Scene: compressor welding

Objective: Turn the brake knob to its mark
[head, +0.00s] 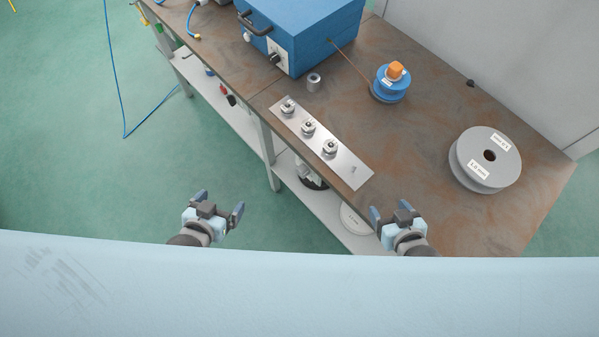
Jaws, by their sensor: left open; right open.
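An orange knob (396,70) sits on top of a blue round spool (390,92) at the back of the brown bench; it looks like the brake knob. A small white label shows on the spool below the knob. Any mark for the knob is too small to make out. My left gripper (219,203) is open and empty over the floor in front of the bench. My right gripper (390,209) is open and empty near the bench's front edge. Both are well apart from the knob.
A metal plate (350,170) with several fittings lies along the bench's front edge. A small metal cup (314,82) stands behind it. A blue box (305,30) stands at the back, with a wire running toward the blue spool. A grey spool (470,170) lies to the right. Bench between is clear.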

